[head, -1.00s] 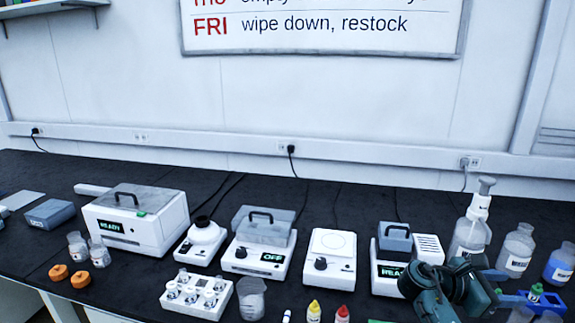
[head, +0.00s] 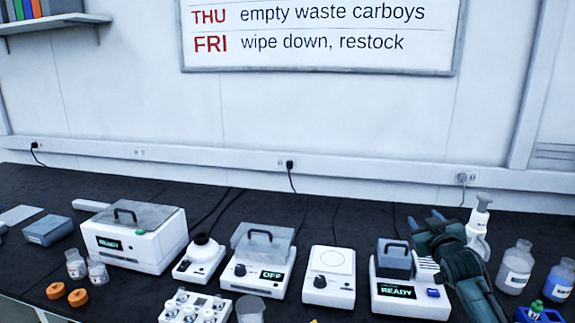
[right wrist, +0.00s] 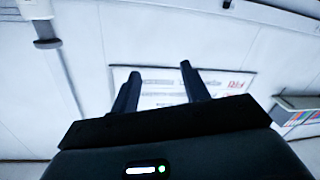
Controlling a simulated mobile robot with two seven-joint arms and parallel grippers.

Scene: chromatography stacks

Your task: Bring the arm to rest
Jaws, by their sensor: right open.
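My right gripper (head: 430,220) is raised at the right of the head view, in front of the machine that reads READY and the pump bottle. In the right wrist view its two dark fingers (right wrist: 158,90) stand apart with nothing between them. They point toward the wall and the whiteboard (right wrist: 160,95), which appears upside down there. My right arm (head: 468,280) comes up from the lower right edge. My left gripper is in neither view.
The black bench (head: 345,225) holds a white lidded machine (head: 150,245), an OFF machine (head: 262,270), a READY machine (head: 410,295), a knobbed plate unit (head: 329,285), a pump bottle (head: 478,225) and orange caps (head: 77,297). Bottles (head: 515,265) stand at right.

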